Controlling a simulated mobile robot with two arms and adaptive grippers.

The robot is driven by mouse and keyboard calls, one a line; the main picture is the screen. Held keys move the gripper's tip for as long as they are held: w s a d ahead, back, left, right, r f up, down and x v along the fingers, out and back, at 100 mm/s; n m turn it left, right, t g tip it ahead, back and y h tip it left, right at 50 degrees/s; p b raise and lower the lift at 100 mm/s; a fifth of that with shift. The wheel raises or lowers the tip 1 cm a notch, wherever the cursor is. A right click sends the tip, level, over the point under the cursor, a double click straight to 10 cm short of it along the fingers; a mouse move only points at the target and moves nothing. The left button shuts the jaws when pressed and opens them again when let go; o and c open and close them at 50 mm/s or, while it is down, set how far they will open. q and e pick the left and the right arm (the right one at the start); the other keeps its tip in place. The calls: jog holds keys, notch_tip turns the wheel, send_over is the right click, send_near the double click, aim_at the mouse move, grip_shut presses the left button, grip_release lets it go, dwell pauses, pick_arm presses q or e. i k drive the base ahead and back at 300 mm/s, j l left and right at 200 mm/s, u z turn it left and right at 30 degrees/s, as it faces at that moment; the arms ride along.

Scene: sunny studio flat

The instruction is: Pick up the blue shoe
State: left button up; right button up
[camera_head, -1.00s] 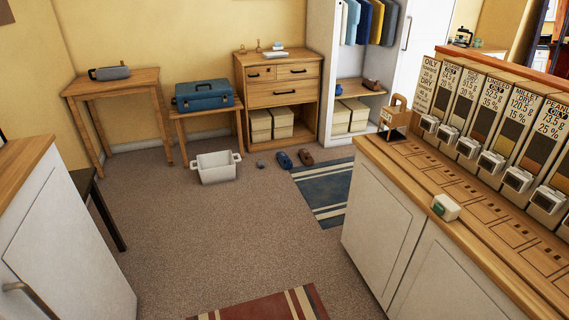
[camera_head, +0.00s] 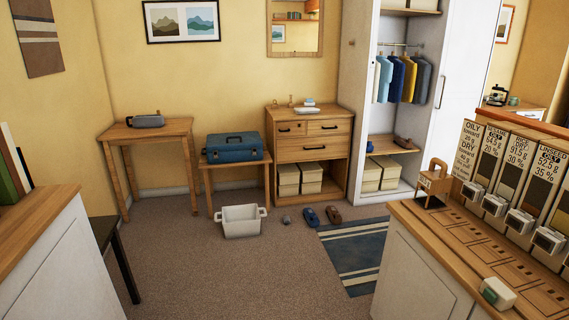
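A blue shoe (camera_head: 312,217) lies on the carpet in front of the wooden chest of drawers, in the middle of the view. A brown shoe (camera_head: 334,214) lies just to its right. Another small blue shoe-like item (camera_head: 370,175) sits low in the open wardrobe, too small to tell clearly. Neither of my grippers shows in the head view.
A white tub (camera_head: 241,222) and a small grey object (camera_head: 286,219) stand left of the shoes. A striped blue rug (camera_head: 356,255) lies to the right. A counter with dispensers (camera_head: 470,245) borders the right, a cabinet (camera_head: 60,250) the left. The carpet between is clear.

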aim_at(311, 216)
jog(key=i, duration=4.55)
